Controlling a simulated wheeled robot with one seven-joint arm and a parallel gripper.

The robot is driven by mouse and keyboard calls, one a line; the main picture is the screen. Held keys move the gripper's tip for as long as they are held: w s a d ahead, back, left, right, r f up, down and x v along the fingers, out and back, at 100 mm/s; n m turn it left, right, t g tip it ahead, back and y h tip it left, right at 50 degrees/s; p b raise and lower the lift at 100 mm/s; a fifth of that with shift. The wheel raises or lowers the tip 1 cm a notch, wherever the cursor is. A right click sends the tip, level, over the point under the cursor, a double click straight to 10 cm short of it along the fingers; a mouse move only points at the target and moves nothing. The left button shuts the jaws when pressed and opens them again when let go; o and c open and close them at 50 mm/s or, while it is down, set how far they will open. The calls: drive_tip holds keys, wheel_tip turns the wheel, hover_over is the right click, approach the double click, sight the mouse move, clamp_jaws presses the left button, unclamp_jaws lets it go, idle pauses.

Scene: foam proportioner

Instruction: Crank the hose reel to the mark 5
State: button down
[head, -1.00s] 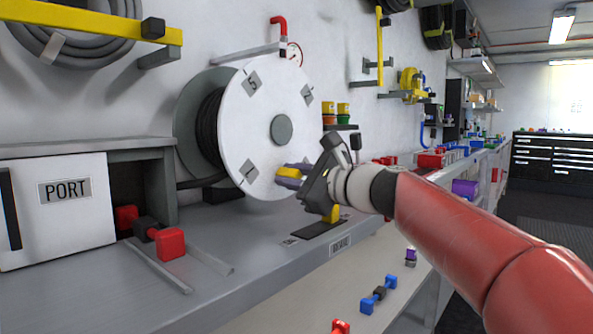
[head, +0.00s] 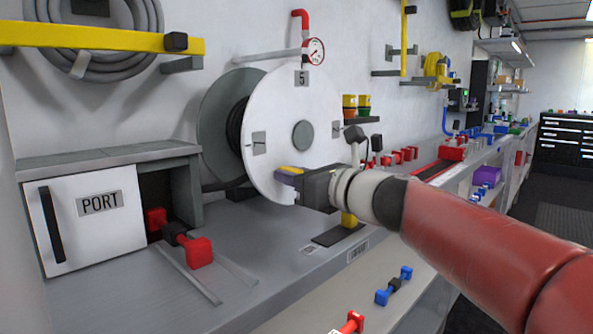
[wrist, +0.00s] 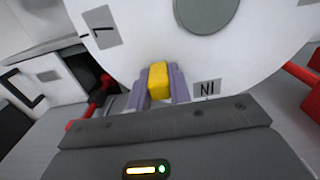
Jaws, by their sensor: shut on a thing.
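The white hose reel disc (head: 283,100) faces me on its stand, with a grey hub and dark hose wound behind it. The plate with mark 5 (head: 302,78) is upright at the top of the disc. A plate with mark 1 (head: 259,142) lies sideways at the left, and another plate (head: 336,129) is at the right. My gripper (head: 288,174) is at the bottom of the disc. In the wrist view its purple fingers are shut on the yellow crank handle (wrist: 158,80), beside a lower plate (wrist: 207,88).
A red-ended pipe and gauge (head: 314,51) sit above the reel. The PORT cabinet (head: 85,220) stands left, with a red and black dumbbell-shaped part (head: 186,243) before it. A dark plate with a yellow block (head: 348,219) lies under my wrist.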

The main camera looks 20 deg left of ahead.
drive_tip(key=shift+s, duration=0.1)
idle(0.4)
drive_tip(key=c, duration=1.3)
unclamp_jaws()
drive_tip(key=shift+r, duration=0.1)
drive_tip(key=v, duration=0.7)
drive_tip(key=shift+s+d+b, duration=0.15)
drive_tip(key=shift+d+b, duration=0.2)
